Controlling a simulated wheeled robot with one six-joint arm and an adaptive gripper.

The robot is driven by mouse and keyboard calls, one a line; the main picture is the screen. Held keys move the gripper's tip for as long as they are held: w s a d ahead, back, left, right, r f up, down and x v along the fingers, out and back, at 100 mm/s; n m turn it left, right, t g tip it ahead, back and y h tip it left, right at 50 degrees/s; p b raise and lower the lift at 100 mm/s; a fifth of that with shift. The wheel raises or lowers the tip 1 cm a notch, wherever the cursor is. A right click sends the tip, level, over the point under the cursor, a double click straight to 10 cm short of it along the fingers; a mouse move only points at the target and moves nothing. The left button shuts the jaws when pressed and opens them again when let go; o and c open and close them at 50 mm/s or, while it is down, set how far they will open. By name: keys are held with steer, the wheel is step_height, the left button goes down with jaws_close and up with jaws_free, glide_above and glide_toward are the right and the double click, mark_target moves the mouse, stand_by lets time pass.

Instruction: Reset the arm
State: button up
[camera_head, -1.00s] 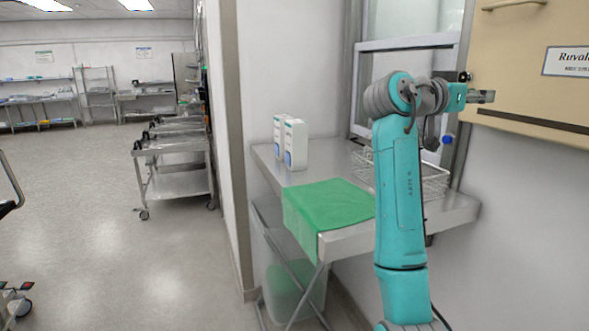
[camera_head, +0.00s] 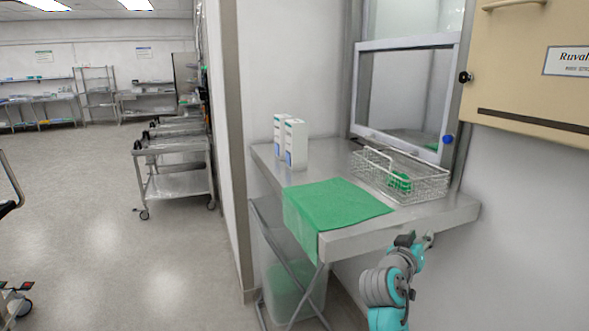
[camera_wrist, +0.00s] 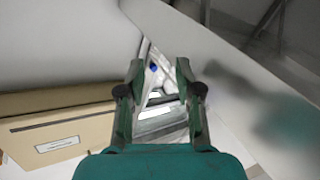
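My arm (camera_head: 386,285) is teal and grey and sits folded low at the bottom right of the head view, in front of the steel table (camera_head: 345,243). Its upper end lies close to the table's front edge. I cannot tell in the head view whether they touch. In the wrist view my gripper (camera_wrist: 160,72) has its two fingers apart, with nothing between them. The fingers point toward a pale wall and a window frame that looks tilted.
On the table are a green cloth (camera_head: 335,206), two white boxes (camera_head: 295,143) and a wire basket (camera_head: 425,187) with a green item inside. A window hatch (camera_head: 405,85) is behind. A beige cabinet (camera_head: 530,75) hangs right. Carts (camera_head: 178,165) stand left.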

steer(key=s+a+f+n+t+y, duration=0.1)
steer(key=s+a+f+n+y, duration=0.15)
steer(key=s+f, duration=0.55)
steer(key=s+a+f+n+t+y, duration=0.1)
steer(key=s+a+f+n+y, duration=0.2)
steer(key=f, duration=0.9)
steer(key=s+a+f+y, duration=0.2)
steer(key=s+f, duration=0.3)
steer(key=s, duration=0.4)
steer(key=s+a+f+y, duration=0.1)
steer(key=s+a+f, duration=0.1)
steer(key=s+f, duration=0.45)
steer(key=s+a+r+y, duration=0.1)
steer(key=s+r, duration=0.2)
steer(key=s, duration=0.8)
steer(key=s+a+r+m+y, duration=0.1)
steer(key=s+r, duration=0.2)
steer(key=s, duration=0.9)
steer(key=s+a+r+y, duration=0.1)
steer(key=s+r, duration=0.2)
steer(key=s, duration=0.9)
steer(key=shift+a+r, duration=0.2)
steer(key=shift+r, duration=0.05)
